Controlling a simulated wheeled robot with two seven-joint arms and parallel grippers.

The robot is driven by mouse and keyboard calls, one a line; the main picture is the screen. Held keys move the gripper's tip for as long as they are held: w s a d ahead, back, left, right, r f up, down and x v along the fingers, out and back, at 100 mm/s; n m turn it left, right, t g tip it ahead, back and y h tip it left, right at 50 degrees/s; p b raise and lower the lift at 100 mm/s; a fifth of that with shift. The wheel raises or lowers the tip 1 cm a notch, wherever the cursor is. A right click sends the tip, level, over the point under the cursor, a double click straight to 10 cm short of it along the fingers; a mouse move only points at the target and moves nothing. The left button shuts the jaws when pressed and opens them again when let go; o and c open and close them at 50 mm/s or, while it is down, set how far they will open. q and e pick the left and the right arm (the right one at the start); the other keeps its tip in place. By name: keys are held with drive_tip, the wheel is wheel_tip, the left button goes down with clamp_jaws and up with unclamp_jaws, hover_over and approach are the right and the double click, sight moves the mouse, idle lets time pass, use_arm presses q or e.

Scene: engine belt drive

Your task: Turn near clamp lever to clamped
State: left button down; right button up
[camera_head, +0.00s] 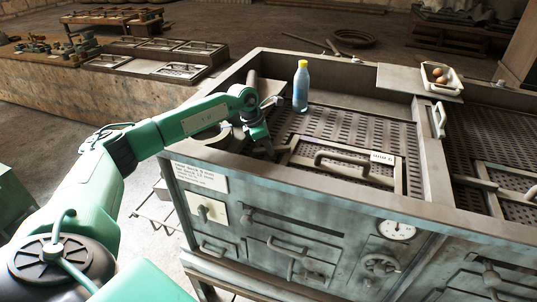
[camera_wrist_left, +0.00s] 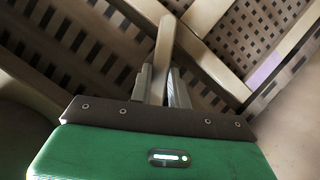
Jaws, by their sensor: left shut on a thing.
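My left gripper (camera_head: 268,150) reaches in from the left over the near left part of the bench top, beside a framed cover panel (camera_head: 345,168) with a curved handle. In the left wrist view its two fingers (camera_wrist_left: 160,88) are shut on a narrow light-brown bar, which looks like the near clamp lever (camera_wrist_left: 164,45). The lever sticks out beyond the fingers toward the panel's frame. In the head view the gripper and wrist hide most of the lever, so I cannot tell its exact angle. My right gripper is not in view.
A blue bottle with a yellow cap (camera_head: 301,86) stands on the perforated top close behind the gripper. A white tray with eggs (camera_head: 441,78) sits at the back right. A raised metal rim (camera_head: 440,200) borders the top. A gauge (camera_head: 396,229) and handles are on the front.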

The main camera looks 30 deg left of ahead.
use_arm(q)
drive_tip(key=m+b, duration=0.2)
drive_tip(key=shift+w+f+m+g+h, duration=0.2)
drive_tip(key=shift+m+g+h, duration=0.1)
drive_tip(key=shift+g, duration=0.1)
drive_tip(key=shift+a+r+m+g+b, duration=0.1)
drive_tip(key=shift+m+g+b, duration=0.2)
drive_tip(key=shift+m+b, duration=0.35)
drive_tip(key=shift+a+r+m+g+b, duration=0.1)
drive_tip(key=shift+m+g+b, duration=0.25)
drive_tip(key=shift+m, duration=0.4)
drive_tip(key=shift+w, duration=0.1)
drive_tip(key=c, duration=1.3)
unclamp_jaws()
drive_tip(key=shift+r, duration=0.1)
